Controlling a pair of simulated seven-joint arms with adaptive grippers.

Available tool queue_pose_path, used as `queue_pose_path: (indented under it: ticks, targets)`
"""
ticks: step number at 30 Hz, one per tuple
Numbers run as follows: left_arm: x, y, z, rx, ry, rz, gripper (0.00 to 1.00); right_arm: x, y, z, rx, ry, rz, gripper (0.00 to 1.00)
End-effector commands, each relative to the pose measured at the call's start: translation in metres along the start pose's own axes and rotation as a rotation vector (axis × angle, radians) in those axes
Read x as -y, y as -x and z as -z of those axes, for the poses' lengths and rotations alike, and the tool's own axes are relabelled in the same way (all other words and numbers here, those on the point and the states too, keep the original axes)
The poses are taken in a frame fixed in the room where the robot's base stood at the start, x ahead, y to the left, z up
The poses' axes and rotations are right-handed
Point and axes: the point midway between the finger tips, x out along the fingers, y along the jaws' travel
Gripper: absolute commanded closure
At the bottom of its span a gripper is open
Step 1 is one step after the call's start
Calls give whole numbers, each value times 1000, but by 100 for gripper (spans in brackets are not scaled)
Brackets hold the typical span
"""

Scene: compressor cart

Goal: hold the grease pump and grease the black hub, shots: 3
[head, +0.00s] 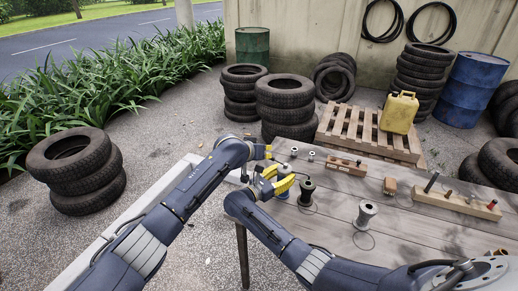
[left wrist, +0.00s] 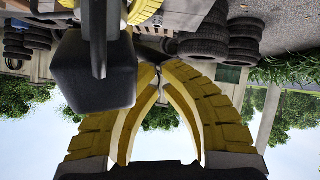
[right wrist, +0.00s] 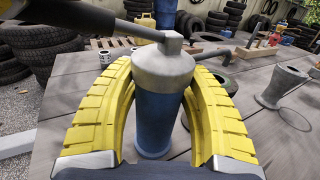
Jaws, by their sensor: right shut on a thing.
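The grease pump (right wrist: 158,118) is a blue cylinder with a grey domed cap and a lever reaching to the upper left in the right wrist view. My right gripper (head: 279,178) is shut around its body, one finger on each side, and the pump looks upright. My left gripper (head: 267,152) is just beyond it, its fingertips (left wrist: 160,64) drawn together. The black hub (head: 306,188) stands on the table right of my right gripper.
A grey hub (head: 366,214) stands on the table (head: 425,232) further right. Wooden blocks with fittings (head: 455,205) lie behind it. A pallet with a yellow can (head: 399,112), stacked tyres (head: 286,100) and drums are beyond the table.

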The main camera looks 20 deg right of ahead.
Motion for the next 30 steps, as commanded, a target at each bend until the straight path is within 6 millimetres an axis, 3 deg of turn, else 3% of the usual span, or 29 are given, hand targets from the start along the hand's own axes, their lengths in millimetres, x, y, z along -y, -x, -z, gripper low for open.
queue_pose_path:
  ticks: [3,21,30]
  targets:
    - [-4,16,17,-4,-2,-1,100,0,1,0,-1,0,-1,100]
    - [-13,90,13,-2,0,1,100,0,0,0,-1,0,0,100]
    - [-16,110,12,-1,0,0,100,0,0,0,-1,0,0,100]
